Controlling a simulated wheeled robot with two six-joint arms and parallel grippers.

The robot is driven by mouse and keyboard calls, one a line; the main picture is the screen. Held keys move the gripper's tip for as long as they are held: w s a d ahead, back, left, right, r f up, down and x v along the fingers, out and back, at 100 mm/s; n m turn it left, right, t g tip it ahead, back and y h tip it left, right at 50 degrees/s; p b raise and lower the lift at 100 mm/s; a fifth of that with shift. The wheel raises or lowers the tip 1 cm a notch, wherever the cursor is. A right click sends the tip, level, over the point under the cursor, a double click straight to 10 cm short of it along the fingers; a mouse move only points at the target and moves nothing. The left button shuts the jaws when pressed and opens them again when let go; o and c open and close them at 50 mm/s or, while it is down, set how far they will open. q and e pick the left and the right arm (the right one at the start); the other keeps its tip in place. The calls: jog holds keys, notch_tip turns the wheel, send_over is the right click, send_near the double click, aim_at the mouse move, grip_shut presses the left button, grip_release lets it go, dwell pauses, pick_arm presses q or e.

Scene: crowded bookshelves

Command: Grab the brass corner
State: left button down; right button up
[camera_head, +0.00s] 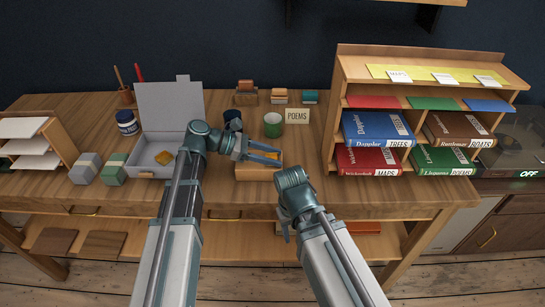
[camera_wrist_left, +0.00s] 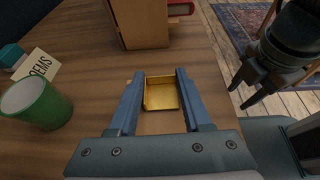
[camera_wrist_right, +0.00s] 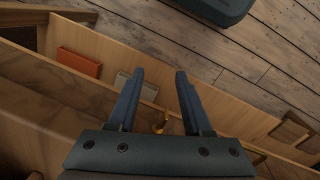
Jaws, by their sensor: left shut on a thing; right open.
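A brass corner (camera_wrist_left: 161,93), a square gold piece with raised edges, sits between the fingers of my left gripper (camera_wrist_left: 167,74) in the left wrist view. My left gripper (camera_head: 266,155) is shut on it, low over a light wooden box (camera_head: 258,173) on the desk in the head view. Another brass-coloured piece (camera_head: 164,158) lies in the open grey box (camera_head: 150,171). My right gripper (camera_wrist_right: 158,72) is open and empty, in front of the desk's front edge. Its fingers are mostly hidden in the head view but show in the left wrist view (camera_wrist_left: 247,90).
A green cup (camera_head: 273,125) and a POEMS card (camera_head: 297,116) stand behind the left gripper. A bookshelf (camera_head: 335,95) with thick books stands on the right. A blue jar (camera_head: 127,122) and small blocks stand on the left. A brass handle (camera_wrist_right: 160,124) is below my right gripper.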

notch_tip(320, 180, up, 10)
jog(key=p, duration=0.9)
jog(key=shift+p, duration=0.4)
